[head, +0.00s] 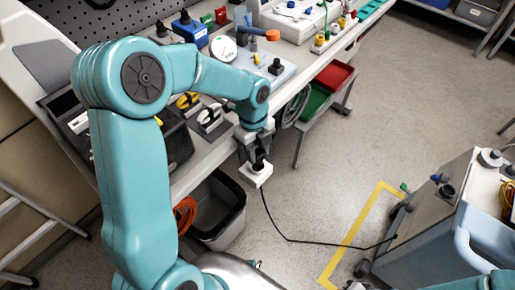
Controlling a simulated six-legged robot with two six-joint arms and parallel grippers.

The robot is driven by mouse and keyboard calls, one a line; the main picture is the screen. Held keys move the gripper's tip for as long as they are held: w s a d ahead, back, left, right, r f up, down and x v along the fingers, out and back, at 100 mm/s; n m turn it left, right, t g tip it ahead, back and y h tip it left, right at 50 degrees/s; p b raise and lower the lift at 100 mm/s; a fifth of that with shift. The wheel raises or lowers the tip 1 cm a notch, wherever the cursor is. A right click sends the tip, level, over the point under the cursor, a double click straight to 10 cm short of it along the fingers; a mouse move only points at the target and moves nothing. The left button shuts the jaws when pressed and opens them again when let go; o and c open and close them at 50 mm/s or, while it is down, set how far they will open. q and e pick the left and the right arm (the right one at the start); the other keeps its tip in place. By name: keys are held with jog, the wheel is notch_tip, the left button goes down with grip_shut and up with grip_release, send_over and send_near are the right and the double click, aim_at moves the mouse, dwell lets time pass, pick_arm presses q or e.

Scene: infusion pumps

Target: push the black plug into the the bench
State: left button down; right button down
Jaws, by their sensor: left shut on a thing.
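My left gripper (257,153) reaches down beside the front edge of the bench (222,152). It is shut on the black plug (260,165), which is partly hidden between its fingers. A white square socket-like block (255,178) shows directly below the plug, near the bench's edge. I cannot tell whether the plug is touching it or inside it. A black cable (281,236) runs from the plug area down across the floor to the cart at right. My right gripper is not in view.
A blue-grey cart (425,222) stands at right, by yellow floor tape (352,230). A dark bin (222,222) stands under the bench. Red (335,75) and green (313,102) bins sit beside the bench. Tools and devices crowd the benchtop. The floor between bench and cart is mostly clear.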

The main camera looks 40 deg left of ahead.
pick_arm(q)
jog(key=shift+f+b, duration=1.2)
jog(key=shift+f, duration=0.7)
jog(key=c, duration=0.6)
grip_release()
jog(key=shift+r, duration=0.1)
jog(key=shift+r, duration=0.1)
jog(key=r, duration=0.5)
jog(key=a+r+p, duration=0.1)
jog(key=r, duration=0.4)
jog(key=r+p, duration=0.1)
jog(key=r, duration=0.5)
jog(key=shift+w+a, duration=0.3)
jog(key=shift+a, duration=0.1)
jog(key=shift+s+d, duration=0.1)
jog(key=shift+s, duration=0.05)
